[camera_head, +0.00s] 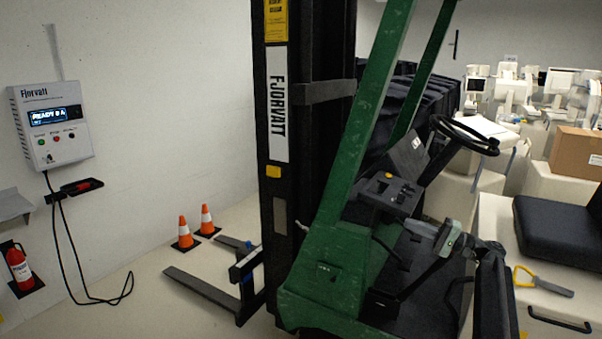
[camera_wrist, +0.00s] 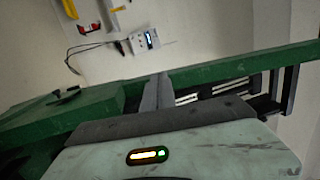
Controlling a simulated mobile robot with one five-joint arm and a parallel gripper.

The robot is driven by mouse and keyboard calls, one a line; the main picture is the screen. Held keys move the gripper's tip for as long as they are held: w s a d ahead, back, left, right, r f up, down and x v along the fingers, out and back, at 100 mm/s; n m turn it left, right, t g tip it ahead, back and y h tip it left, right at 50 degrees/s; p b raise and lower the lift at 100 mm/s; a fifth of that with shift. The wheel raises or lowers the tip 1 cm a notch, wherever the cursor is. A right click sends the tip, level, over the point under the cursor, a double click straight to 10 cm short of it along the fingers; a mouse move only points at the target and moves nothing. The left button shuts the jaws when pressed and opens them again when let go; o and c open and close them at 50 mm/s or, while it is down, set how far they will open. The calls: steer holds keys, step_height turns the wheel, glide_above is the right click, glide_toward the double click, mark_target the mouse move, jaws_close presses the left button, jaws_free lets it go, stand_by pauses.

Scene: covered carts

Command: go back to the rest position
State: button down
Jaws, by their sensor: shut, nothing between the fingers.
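My gripper (camera_wrist: 157,92) shows in the wrist view as two grey fingers close together, with nothing between them. Behind the fingers is a pale panel of my wrist with an orange and green light strip. Past the fingers run green beams of the forklift (camera_wrist: 245,68). In the head view the green and black forklift (camera_head: 330,255) fills the middle, and part of my arm reaches in from the lower right over its cab. I cannot make out the fingertips in the head view. I cannot tell whether the fingers touch the forklift.
Two orange cones (camera_head: 184,232) stand near the forks. A yellow-handled tool (camera_head: 545,284), a black seat (camera_head: 560,235) and a cardboard box (camera_head: 577,153) are at right.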

steer(key=s+a+f+n+g+h, duration=0.1)
steer(key=s+a+f+g+h, duration=0.2)
steer(key=a, duration=0.6)
steer(key=s+a+f+n+g, duration=0.1)
steer(key=s+a+f+g, duration=0.15)
steer(key=a+f, duration=0.55)
steer(key=s+a+f+n+g+h, duration=0.15)
steer(key=s+a, duration=0.25)
steer(key=a, duration=0.7)
steer(key=s+a+f+g+h, duration=0.1)
steer(key=s+a+f+h, duration=0.4)
steer(key=s+f, duration=0.45)
steer(key=s+d+f+h, duration=0.3)
steer(key=d+h, duration=0.1)
steer(key=d, duration=0.3)
steer(key=s+d+f+n+h, duration=0.1)
steer(key=s+d+f+h, duration=0.2)
steer(key=d+h, duration=0.2)
steer(key=d, duration=0.3)
steer(key=shift+s+d+f, duration=0.2)
steer(key=shift+f, duration=0.2)
